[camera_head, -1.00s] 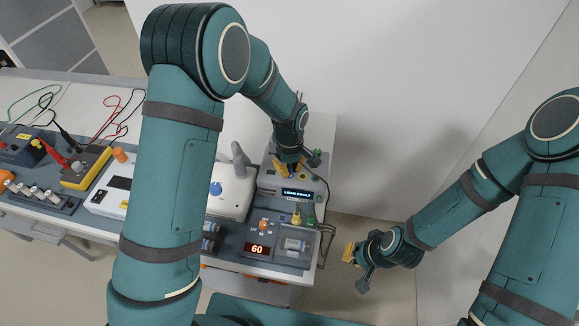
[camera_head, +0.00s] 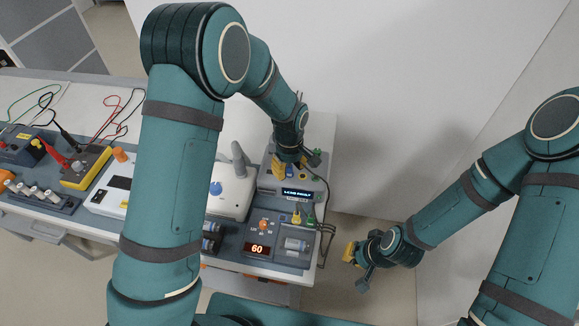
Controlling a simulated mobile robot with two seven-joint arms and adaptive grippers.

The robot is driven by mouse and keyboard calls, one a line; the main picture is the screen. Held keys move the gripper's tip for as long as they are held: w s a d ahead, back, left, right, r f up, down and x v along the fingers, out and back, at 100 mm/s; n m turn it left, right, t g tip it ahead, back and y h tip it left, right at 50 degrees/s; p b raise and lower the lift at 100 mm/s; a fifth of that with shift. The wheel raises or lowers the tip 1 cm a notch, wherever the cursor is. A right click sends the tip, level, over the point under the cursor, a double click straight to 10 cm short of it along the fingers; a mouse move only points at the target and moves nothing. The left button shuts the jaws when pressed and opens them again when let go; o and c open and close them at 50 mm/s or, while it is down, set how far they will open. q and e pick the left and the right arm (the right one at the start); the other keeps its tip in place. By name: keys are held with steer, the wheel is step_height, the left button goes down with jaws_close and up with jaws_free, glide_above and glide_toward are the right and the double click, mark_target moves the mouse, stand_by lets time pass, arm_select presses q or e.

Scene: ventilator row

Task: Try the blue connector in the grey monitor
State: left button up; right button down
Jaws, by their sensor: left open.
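The grey monitor (camera_head: 318,186) stands at the right end of the bench, with a small lit display (camera_head: 290,194) on its front. Yellow and green plugs (camera_head: 297,218) show just below the display. My left gripper (camera_head: 290,172) is over the top of the monitor, pointing down, with its yellow fingers open.
A white device (camera_head: 228,200) with a blue knob stands left of the monitor. In front is a panel with a red "60" readout (camera_head: 257,249). Dark cables (camera_head: 326,232) hang at the bench's right edge. A yellow meter (camera_head: 86,168) lies far left.

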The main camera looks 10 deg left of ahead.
mark_target(290, 165)
arm_select(q)
step_height(290, 165, up, 12)
stand_by(0.5)
